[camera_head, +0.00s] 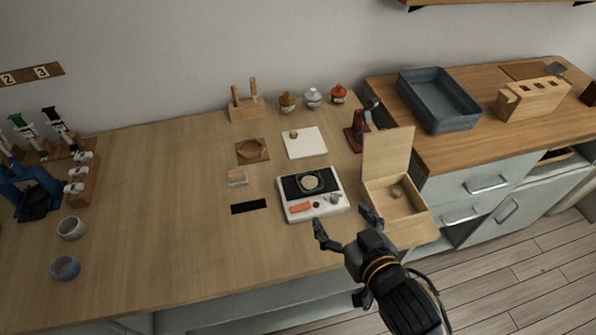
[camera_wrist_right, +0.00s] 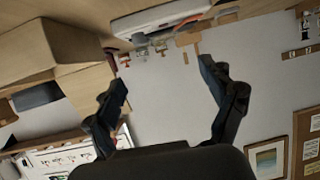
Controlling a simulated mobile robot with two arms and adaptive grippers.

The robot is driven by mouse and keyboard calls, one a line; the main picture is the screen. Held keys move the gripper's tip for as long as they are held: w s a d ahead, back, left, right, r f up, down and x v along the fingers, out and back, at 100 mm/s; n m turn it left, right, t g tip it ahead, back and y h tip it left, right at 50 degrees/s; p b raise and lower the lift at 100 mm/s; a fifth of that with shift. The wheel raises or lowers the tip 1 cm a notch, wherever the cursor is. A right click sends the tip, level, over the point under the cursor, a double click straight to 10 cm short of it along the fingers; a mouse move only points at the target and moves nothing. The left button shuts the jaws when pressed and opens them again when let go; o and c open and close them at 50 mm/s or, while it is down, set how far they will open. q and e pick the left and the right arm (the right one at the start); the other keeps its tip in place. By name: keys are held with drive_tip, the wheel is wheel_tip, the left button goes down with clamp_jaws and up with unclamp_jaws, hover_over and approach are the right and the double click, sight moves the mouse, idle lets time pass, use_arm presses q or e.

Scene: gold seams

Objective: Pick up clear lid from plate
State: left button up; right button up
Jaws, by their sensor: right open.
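A white appliance (camera_head: 333,209) with a dark top plate (camera_head: 291,187) stands on the wooden table. The appliance (camera_wrist_right: 160,18) shows at the top there. My left gripper is not in view.
An open wooden box (camera_head: 408,211) stands right of the appliance, its lid (camera_head: 388,153) raised. A white square board (camera_head: 305,145) with a small round item lies behind. A dark red device (camera_head: 357,136) stands at the back right. The table's left middle is clear.

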drive_tip(key=x, duration=0.3)
drive_tip(key=shift+a+r, duration=0.1)
drive_tip(key=shift+r, duration=0.1)
approach(307, 176)
drive_tip(key=shift+s+d, duration=0.15)
drive_tip(key=shift+d, duration=0.35)
drive_tip(key=shift+w+a+f, duration=0.1)
drive_tip(key=shift+w+f, duration=0.1)
drive_tip(key=shift+w, duration=0.05)
drive_tip(key=x, duration=0.2)
drive_tip(key=a+x, duration=0.1)
drive_tip(key=x, duration=0.2)
drive_tip(key=shift+s+d+r+p, duration=0.1)
drive_tip(key=shift+r+p, duration=0.1)
drive_tip(key=shift+p, duration=0.15)
drive_tip(key=shift+f, duration=0.1)
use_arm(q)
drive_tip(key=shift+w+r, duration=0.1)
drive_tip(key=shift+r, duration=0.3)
use_arm(e)
drive_tip(key=c, duration=0.8)
